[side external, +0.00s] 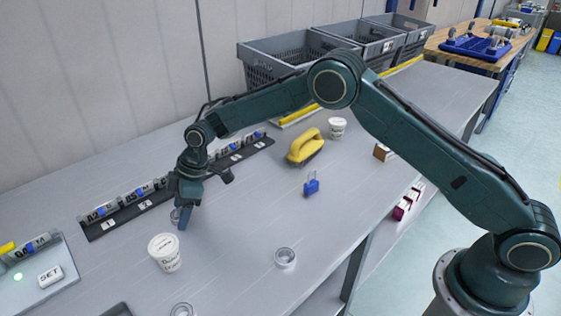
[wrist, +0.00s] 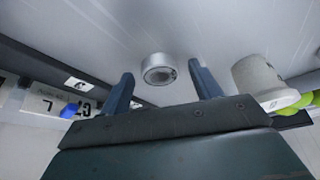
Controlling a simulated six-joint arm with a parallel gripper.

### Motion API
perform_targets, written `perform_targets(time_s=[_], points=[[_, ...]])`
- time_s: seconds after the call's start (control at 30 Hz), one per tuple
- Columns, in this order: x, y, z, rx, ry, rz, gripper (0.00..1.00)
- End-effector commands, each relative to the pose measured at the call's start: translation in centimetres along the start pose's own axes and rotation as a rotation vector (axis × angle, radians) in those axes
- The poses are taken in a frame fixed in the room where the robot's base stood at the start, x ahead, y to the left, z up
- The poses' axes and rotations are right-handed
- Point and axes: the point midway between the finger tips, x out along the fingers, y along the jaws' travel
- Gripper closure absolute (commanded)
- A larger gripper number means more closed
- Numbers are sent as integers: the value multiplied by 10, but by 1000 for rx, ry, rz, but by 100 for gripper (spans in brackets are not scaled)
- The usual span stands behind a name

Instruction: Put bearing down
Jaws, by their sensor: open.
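My gripper (side external: 183,212) points down over the grey table, beside a white tub (side external: 165,253). In the wrist view its two dark fingers (wrist: 160,88) are spread apart. A silver ring-shaped bearing (wrist: 159,69) lies on the table between and just beyond the fingertips, with a visible gap on each side. In the side view this bearing (side external: 175,216) is mostly hidden behind the fingers. Two more bearings lie on the table, one at the middle front (side external: 285,257) and one at the bottom edge (side external: 182,310).
A dark rail of labelled holders (side external: 110,222) runs behind my gripper. The white tub also shows in the wrist view (wrist: 257,77). A blue padlock (side external: 311,184), a yellow-handled brush (side external: 305,146) and another tub (side external: 337,128) stand to the right. Grey crates (side external: 290,62) line the back.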

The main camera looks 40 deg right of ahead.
Motion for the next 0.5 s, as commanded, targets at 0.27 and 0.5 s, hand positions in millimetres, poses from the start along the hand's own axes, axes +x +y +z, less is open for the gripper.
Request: perform_targets(time_s=[0.27, 0.5], points=[[-11, 0, -1, 0, 0, 1, 37], [-40, 1, -2, 1, 2, 3, 37]])
